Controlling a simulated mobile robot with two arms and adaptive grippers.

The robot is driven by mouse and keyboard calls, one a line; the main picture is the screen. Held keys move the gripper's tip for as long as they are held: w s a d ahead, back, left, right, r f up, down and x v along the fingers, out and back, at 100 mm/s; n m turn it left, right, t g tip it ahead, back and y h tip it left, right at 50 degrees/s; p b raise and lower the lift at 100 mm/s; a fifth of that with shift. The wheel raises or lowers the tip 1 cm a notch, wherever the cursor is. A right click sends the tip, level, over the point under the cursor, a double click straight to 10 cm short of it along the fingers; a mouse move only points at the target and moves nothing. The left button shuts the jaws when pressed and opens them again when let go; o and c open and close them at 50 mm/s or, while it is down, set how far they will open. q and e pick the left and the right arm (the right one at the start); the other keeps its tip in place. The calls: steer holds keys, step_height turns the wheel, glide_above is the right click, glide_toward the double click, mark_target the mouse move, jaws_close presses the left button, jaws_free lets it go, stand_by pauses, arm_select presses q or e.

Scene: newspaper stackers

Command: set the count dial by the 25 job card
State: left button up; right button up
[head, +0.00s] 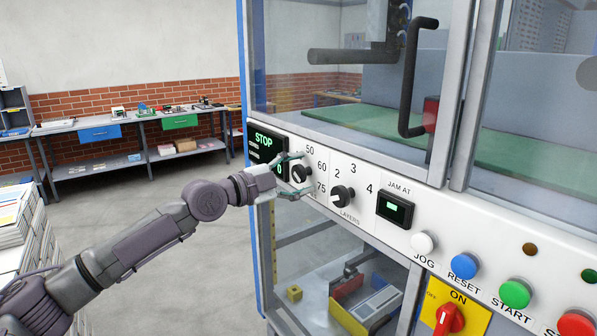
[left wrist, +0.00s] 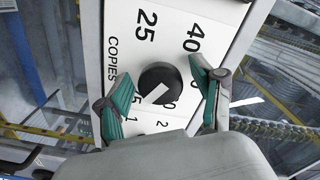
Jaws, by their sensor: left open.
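The COPIES dial is a round black knob with a white pointer line (left wrist: 158,92) on the white front panel. In the left wrist view the numbers 25 and 40 stand beyond it, and other numbers are partly hidden. The pointer lies slanted; I cannot tell which number it marks. The dial also shows in the head view (head: 300,174), beside 50, 60 and 75. My left gripper (head: 297,175) is open, its teal fingers on either side of the dial; contact is unclear. I cannot make out a job card. My right gripper is out of view.
The LAYERS dial (head: 343,197) sits close right of the COPIES dial. A STOP display (head: 266,141) is on the left. JOG (head: 424,243), RESET (head: 464,266), START (head: 515,293) and a red button (head: 576,324) line the panel. A black door handle (head: 411,80) juts out above.

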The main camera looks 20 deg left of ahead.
arm_select(q)
steer(key=shift+c, duration=1.2)
steer(key=c, duration=0.9)
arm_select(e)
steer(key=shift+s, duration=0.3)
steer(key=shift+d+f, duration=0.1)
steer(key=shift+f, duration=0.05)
